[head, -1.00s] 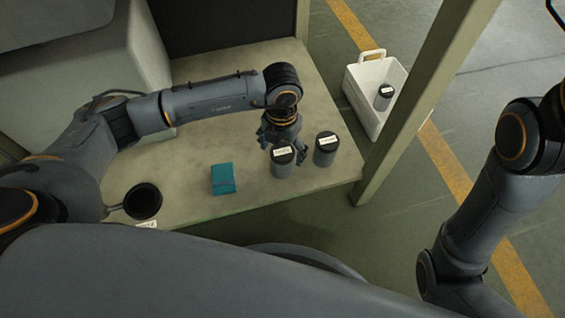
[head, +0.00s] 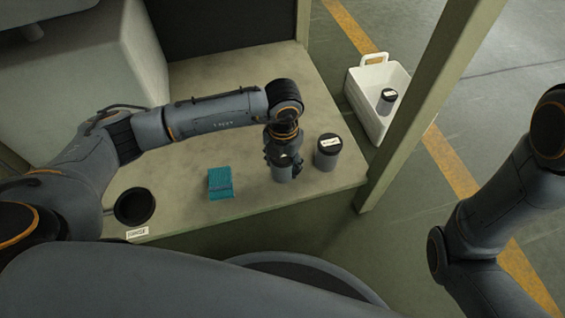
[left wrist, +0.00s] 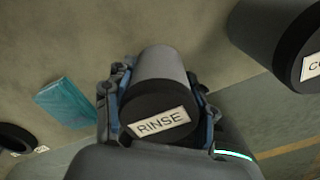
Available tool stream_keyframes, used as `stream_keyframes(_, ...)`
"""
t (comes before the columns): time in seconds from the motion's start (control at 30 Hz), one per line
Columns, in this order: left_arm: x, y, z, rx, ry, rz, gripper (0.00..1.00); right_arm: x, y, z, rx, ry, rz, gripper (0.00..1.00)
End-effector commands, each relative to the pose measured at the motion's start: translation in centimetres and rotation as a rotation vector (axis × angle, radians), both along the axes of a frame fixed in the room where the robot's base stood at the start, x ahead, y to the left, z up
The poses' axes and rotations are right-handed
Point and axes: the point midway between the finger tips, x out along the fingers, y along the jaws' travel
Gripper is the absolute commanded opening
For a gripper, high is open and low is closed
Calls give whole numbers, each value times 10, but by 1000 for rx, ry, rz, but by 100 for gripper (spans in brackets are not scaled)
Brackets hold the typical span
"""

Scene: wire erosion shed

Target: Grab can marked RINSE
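The can marked RINSE (left wrist: 162,122) is a grey cylinder with a black lid and a white label. In the left wrist view it stands between the two fingers of my left gripper (left wrist: 160,112), with one finger close along each side. I cannot tell whether both fingers press on it. In the head view my left gripper (head: 283,160) is over the can (head: 282,174) and hides its lid; the can is on the bench. My right gripper is outside the view; only the right arm shows.
A second grey can (head: 327,158) stands just right on the bench (head: 240,70). A teal block (head: 220,184) and a black round holder (head: 134,206) with a label (head: 137,232) lie left. A white carrier (head: 370,112) with a can (head: 386,101) is beyond the post (head: 420,100).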

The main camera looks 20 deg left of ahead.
Motion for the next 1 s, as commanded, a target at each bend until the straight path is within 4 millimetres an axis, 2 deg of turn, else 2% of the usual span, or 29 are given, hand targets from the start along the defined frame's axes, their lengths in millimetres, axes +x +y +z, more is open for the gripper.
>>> stream_keyframes(0.03, 0, 0, 0, 0, 0, 0, 33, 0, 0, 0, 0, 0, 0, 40)
stream_keyframes(0.13, 0, 0, 0, 0, 1, 0, 15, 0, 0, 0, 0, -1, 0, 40)
stream_keyframes(0.37, 0, 0, 1, 0, 0, 0, 14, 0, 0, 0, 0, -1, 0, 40)
stream_keyframes(0.53, 1, 0, 11, 0, -1, 0, 14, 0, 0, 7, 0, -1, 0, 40)
stream_keyframes(0.7, 1, 0, 39, 0, -2, 0, 14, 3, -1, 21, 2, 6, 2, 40)
stream_keyframes(0.73, -4, 1, 43, 1, 0, -2, 14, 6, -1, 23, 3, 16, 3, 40)
stream_keyframes(0.8, -15, 4, 57, 1, 1, -2, 14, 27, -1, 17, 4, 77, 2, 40)
stream_keyframes(1.0, -53, 11, 103, 1, 1, -4, 14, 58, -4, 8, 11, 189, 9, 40)
